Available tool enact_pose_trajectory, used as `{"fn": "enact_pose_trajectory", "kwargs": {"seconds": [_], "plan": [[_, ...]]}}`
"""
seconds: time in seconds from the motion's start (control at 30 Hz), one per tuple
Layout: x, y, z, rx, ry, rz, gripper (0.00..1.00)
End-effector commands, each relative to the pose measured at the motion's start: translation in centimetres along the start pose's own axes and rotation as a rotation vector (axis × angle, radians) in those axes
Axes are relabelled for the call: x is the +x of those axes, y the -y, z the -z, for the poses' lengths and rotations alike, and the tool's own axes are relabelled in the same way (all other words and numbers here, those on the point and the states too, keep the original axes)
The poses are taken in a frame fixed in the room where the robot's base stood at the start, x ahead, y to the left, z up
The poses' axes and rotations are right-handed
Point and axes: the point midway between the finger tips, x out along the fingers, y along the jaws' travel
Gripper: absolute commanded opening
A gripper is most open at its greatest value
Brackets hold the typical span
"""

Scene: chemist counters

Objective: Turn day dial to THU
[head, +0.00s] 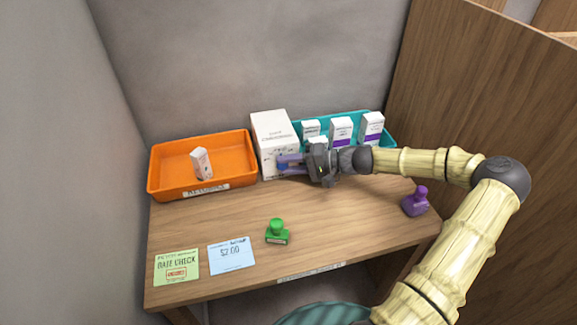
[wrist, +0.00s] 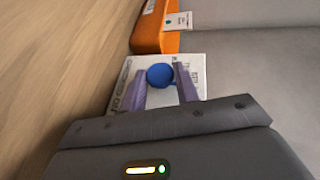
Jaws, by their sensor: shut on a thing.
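The blue day dial (wrist: 160,75) is a round knob on the face of a white box (head: 270,130). The box stands at the back of the counter, between the orange tray and the teal tray, and its face also shows in the wrist view (wrist: 195,65). My gripper (head: 284,163) reaches in from the right, and its purple fingers lie on either side of the dial, shut on it. The wrist view shows the fingers (wrist: 160,78) flanking the dial. The day marks on the box are too small or hidden to read.
An orange tray (head: 160,183) with a small box (head: 201,163) stands left. A teal tray (head: 325,118) with several white-and-purple boxes is behind my gripper. A green stamp (head: 277,231), purple stamp (head: 415,201), green card (head: 176,266) and blue card (head: 231,255) lie in front. Wooden panel right.

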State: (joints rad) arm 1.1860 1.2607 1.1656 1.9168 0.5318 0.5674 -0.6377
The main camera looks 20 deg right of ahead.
Motion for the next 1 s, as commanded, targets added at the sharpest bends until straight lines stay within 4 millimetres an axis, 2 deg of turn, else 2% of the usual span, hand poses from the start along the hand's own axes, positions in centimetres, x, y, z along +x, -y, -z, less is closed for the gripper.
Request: {"fn": "enact_pose_trajectory", "kwargs": {"seconds": [0.23, 0.7, 0.73, 0.8, 0.83, 1.0], "plan": [[0.03, -0.25, -0.05, 0.037, 0.000, 0.087, 0.08], [0.07, -0.26, -0.10, 0.045, 0.002, 0.102, 0.08], [0.07, -0.27, -0.10, 0.045, 0.002, 0.102, 0.33], [0.07, -0.26, -0.10, 0.045, 0.002, 0.102, 0.46], [0.07, -0.26, -0.10, 0.044, 0.002, 0.102, 0.50], [0.06, -0.24, -0.07, 0.044, 0.002, 0.102, 0.50]]}}
